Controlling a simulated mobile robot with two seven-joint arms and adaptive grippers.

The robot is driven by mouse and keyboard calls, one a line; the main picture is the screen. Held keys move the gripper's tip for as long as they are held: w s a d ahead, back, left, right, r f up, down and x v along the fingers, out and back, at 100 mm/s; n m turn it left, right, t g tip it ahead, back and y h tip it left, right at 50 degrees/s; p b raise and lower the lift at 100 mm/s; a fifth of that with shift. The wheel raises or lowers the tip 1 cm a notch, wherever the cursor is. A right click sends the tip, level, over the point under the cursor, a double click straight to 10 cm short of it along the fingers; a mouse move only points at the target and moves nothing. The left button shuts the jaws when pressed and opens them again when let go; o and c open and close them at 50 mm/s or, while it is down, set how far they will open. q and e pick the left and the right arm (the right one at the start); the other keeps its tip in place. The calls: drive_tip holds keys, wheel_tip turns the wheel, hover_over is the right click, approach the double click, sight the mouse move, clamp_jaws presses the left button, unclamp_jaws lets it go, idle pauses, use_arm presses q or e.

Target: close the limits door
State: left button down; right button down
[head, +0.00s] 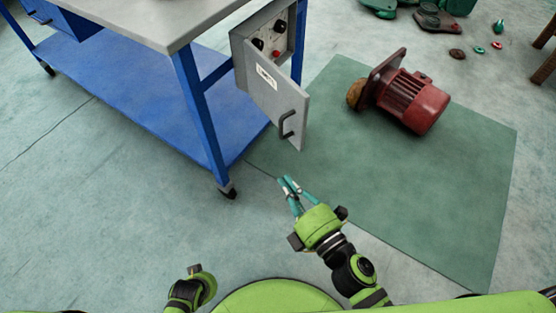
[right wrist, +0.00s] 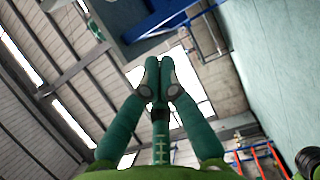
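The limits door (head: 272,96) is a grey panel with a white label and a dark bar handle (head: 287,124). It stands swung open from a grey control box (head: 292,32) at the end of the blue bench. Black knobs and a red button show inside the box. My right gripper (head: 287,180) is below the handle, apart from the door. Its teal fingers are together with nothing between them, as the right wrist view (right wrist: 158,82) also shows. Part of my left wrist (head: 195,278) shows at the bottom; its fingers are hidden.
The blue bench (head: 150,100) on castors stands left of the door. A dark red motor (head: 405,98) lies on the green mat (head: 430,180) to the right. Small parts (head: 457,54) lie at the back right. The floor (head: 110,220) in front of the bench is clear.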

drive_tip(key=w+a+p, duration=0.1)
drive_tip(key=w, duration=1)
drive_tip(key=shift+w+a, duration=0.25)
drive_tip(key=shift+a, duration=0.15)
drive_tip(key=shift+d+f, duration=0.1)
